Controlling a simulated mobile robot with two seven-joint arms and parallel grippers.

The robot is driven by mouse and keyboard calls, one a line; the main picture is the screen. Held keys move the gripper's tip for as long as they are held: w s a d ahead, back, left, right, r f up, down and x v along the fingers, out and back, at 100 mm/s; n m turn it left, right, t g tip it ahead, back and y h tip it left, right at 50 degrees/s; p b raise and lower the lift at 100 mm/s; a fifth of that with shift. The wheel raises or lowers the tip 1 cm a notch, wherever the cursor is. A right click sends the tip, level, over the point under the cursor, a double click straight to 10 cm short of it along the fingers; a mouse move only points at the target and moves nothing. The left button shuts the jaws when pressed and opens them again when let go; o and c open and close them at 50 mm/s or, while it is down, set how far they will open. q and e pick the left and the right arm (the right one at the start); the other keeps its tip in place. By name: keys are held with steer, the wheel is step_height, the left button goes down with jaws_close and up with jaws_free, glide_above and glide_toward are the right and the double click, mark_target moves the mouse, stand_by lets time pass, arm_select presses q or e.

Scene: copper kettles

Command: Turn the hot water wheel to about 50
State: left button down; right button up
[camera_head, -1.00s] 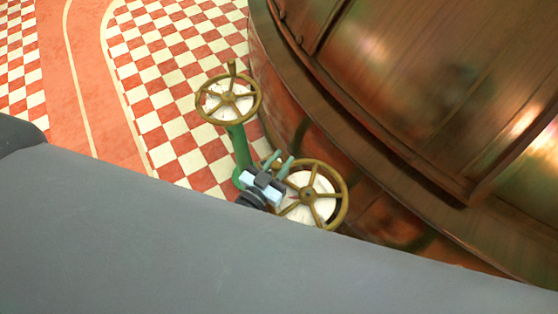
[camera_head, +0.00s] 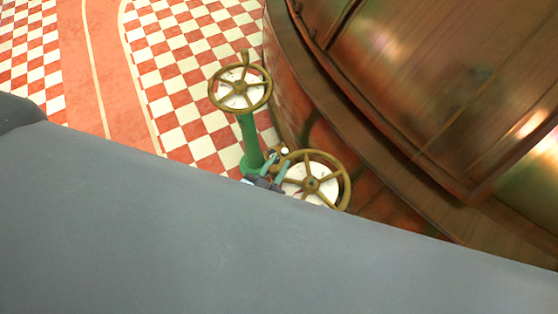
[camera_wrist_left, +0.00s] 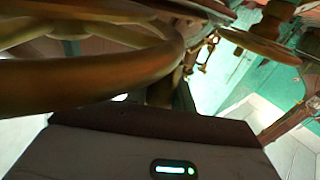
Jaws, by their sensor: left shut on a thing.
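Two brass handwheels with white dials show in the head view. The upper wheel (camera_head: 240,102) stands on a green post (camera_head: 250,135); the lower wheel (camera_head: 338,177) is beside the copper kettle. I cannot read which is hot water, nor any dial value. My left gripper (camera_head: 275,161) is at the lower wheel's upper left edge, shut on it; whether on rim or handle is unclear. In the left wrist view a thick brass rim (camera_wrist_left: 90,82) crosses close above the gripper body, whose fingertips are hidden. My right gripper is not in view.
A large copper kettle (camera_head: 430,90) fills the right side. A grey part of my own body covers the lower part of the head view and hides the lower wheel's bottom edge. The red and white checked floor (camera_head: 180,60) is open at the upper left.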

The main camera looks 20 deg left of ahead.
arm_select(q)
steer(key=shift+a, duration=0.5)
steer(key=c, duration=1.4)
jaws_free()
steer(key=shift+o, duration=1)
steer(key=shift+s+a, duration=0.1)
steer(key=shift+s, duration=0.05)
steer(key=shift+s, duration=0.15)
steer(key=s+a, duration=0.1)
steer(key=s, duration=0.6)
steer(key=shift+s, duration=0.15)
steer(key=shift+a, duration=0.1)
